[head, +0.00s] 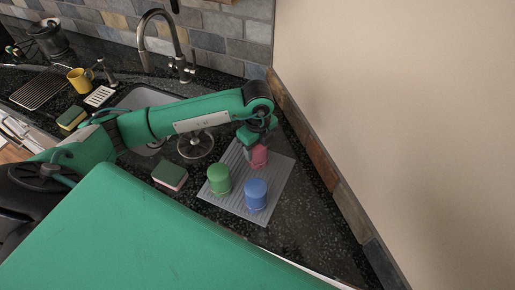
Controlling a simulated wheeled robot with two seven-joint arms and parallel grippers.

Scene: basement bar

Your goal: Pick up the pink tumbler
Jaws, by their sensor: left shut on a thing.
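The pink tumbler (259,157) is at the back part of the grey ribbed mat (236,204) on the counter. My left gripper (254,148) reaches over from the left and is shut on the pink tumbler, hiding its upper left part. The tumbler looks slightly tilted. I cannot tell whether it touches the mat. My right gripper is not in view.
A green tumbler (219,179) and a blue tumbler (256,194) stand on the mat in front. A sponge (170,175) lies to the left. The sink (142,98), faucet (179,62) and yellow mug (79,80) are further back. A wall (400,110) bounds the right.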

